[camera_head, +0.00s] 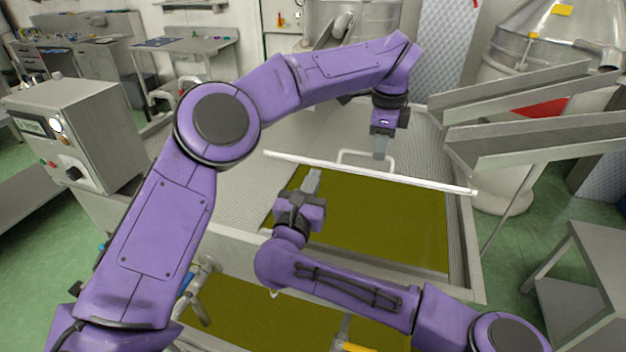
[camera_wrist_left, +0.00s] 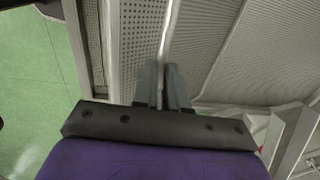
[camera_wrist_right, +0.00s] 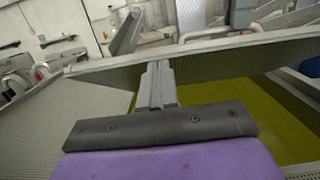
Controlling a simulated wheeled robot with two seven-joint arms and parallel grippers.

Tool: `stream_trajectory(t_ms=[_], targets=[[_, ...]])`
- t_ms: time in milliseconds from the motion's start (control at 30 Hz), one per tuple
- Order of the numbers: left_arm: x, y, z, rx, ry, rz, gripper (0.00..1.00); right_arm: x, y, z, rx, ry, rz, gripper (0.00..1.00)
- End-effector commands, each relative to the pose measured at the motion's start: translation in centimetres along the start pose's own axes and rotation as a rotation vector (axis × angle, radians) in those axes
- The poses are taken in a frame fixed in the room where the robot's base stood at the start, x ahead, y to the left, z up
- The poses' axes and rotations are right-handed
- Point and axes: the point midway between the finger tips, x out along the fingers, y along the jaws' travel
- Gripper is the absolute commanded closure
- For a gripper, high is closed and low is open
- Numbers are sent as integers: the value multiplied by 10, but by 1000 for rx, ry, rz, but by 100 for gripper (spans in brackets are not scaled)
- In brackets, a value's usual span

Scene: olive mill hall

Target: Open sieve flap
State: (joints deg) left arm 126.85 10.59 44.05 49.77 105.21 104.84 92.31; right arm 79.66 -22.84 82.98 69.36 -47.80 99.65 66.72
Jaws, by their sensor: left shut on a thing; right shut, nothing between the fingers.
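The sieve flap shows in the head view as a long pale edge (camera_head: 430,184) above the olive-green paste (camera_head: 350,215). It stands raised, with its mesh face towards my right wrist camera (camera_wrist_right: 215,75). A white loop handle (camera_head: 365,153) sits at its edge. My left gripper (camera_head: 381,155) is at the handle and flap edge. My right gripper (camera_head: 312,182) is shut and empty, above the paste on the near side of the flap. Its fingers show in the right wrist view (camera_wrist_right: 156,85).
A control box (camera_head: 78,130) stands at the left of the vat. Metal chutes (camera_head: 545,135) come in from the right over the vat's edge, beside a steel tank (camera_head: 550,40). A grey table (camera_head: 585,270) stands at the lower right. Green floor lies around.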

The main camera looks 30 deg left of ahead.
Motion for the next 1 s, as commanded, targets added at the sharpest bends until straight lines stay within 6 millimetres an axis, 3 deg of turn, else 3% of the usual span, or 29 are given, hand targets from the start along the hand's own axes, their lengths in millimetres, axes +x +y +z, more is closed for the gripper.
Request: stream_trajectory(t_ms=[800, 900, 1000], targets=[[5, -2, 2, 1, -9, -2, 100, 15, 0, 18, -2, 58, 0, 100], [5, -1, 2, 1, -8, -1, 62, 16, 0, 18, -2, 58, 0, 100], [3, -1, 2, 1, -6, -1, 62, 16, -1, 17, -2, 60, -3, 100]])
